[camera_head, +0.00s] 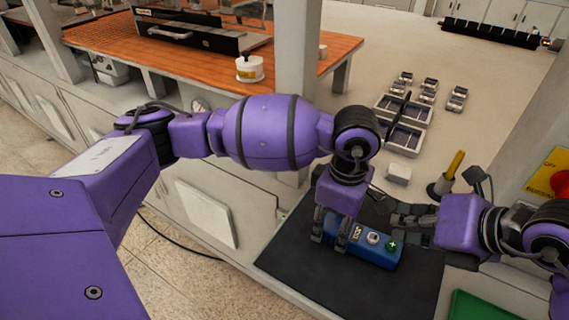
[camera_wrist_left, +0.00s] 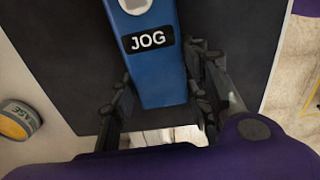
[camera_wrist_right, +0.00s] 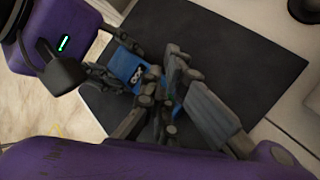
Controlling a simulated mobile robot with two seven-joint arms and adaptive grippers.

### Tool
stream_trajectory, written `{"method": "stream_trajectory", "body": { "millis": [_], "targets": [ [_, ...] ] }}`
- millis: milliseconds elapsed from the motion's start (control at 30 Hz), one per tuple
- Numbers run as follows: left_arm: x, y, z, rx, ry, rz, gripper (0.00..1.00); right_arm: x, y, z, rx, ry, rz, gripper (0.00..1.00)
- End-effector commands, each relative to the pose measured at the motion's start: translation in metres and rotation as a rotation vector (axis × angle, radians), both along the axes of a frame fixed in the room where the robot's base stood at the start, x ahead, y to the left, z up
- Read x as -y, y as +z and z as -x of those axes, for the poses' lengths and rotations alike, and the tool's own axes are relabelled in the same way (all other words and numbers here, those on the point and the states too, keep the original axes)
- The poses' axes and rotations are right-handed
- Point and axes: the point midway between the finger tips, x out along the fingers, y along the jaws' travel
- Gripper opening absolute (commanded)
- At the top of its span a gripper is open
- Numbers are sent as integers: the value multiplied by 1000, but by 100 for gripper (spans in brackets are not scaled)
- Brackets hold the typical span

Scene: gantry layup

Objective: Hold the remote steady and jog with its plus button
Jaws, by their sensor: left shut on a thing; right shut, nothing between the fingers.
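The blue remote (camera_head: 374,248) lies on a dark mat (camera_head: 310,268), with a JOG label, a pale round button and a green plus button (camera_head: 391,245) at its right end. My left gripper (camera_head: 336,236) is shut around the remote's left part; in the left wrist view its fingers flank the blue body (camera_wrist_left: 160,80). My right gripper (camera_head: 402,214) is shut and empty, above and beside the plus-button end. In the right wrist view its closed fingers (camera_wrist_right: 165,125) hide part of the remote (camera_wrist_right: 128,68). I cannot tell whether they touch it.
A yellow-topped stick (camera_head: 456,165) stands behind my right gripper. A small white block (camera_head: 398,174) and a grey tray (camera_head: 405,136) lie behind the mat. A green panel (camera_head: 478,306) is at the front right, and a red and yellow emergency sign (camera_head: 553,176) at the right.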

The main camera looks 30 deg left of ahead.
Motion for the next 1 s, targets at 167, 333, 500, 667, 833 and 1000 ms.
{"method": "stream_trajectory", "body": {
  "millis": [167,333,500,667,833,1000],
  "targets": [
    [1,1,-1,3,-1,1,8,0,0,0,0,0,0,0],
    [1,1,-1,3,-1,1,8,0,0,0,0,0,0,0],
    [1,1,-1,3,-1,1,8,0,0,0,0,0,0,0],
    [1,1,-1,3,-1,1,8,0,0,0,0,0,0,0],
    [1,1,-1,3,-1,1,8,0,-4,0,-1,0,0,0],
    [1,1,-1,3,-1,1,8,0,-8,0,0,-1,-1,0]
  ]
}}
